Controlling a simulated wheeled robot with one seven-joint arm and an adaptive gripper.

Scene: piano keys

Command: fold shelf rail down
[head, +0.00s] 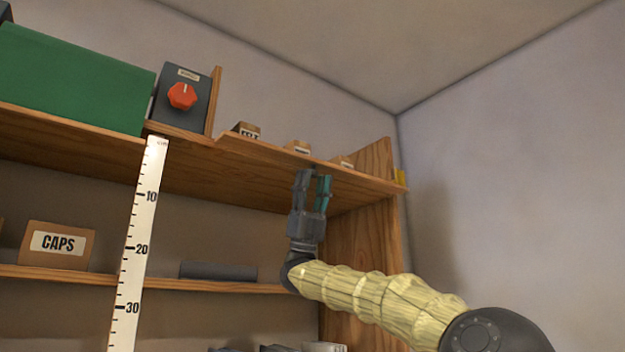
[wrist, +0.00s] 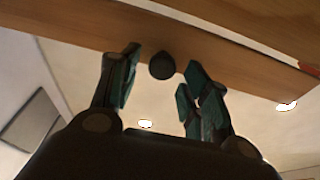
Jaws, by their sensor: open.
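The wooden shelf rail (head: 262,150) runs along the front edge of the upper shelf's right section in the head view. In the wrist view a wooden strip (wrist: 225,72), which looks like the rail, crosses the top of the picture. A dark round knob (wrist: 162,65) sits at its lower edge. My gripper (head: 314,178) points up at the front edge of the upper shelf. In the wrist view its fingers (wrist: 158,78) are open, one on each side of the knob, with gaps showing. I cannot tell whether either finger touches the wood.
Small labelled boxes (head: 298,147) stand behind the rail. A grey box with a red dial (head: 183,96) and a green box (head: 75,80) stand to the left. A ruler strip (head: 138,240) hangs in front of the shelves. The lower shelf (head: 150,281) holds a CAPS box (head: 57,259).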

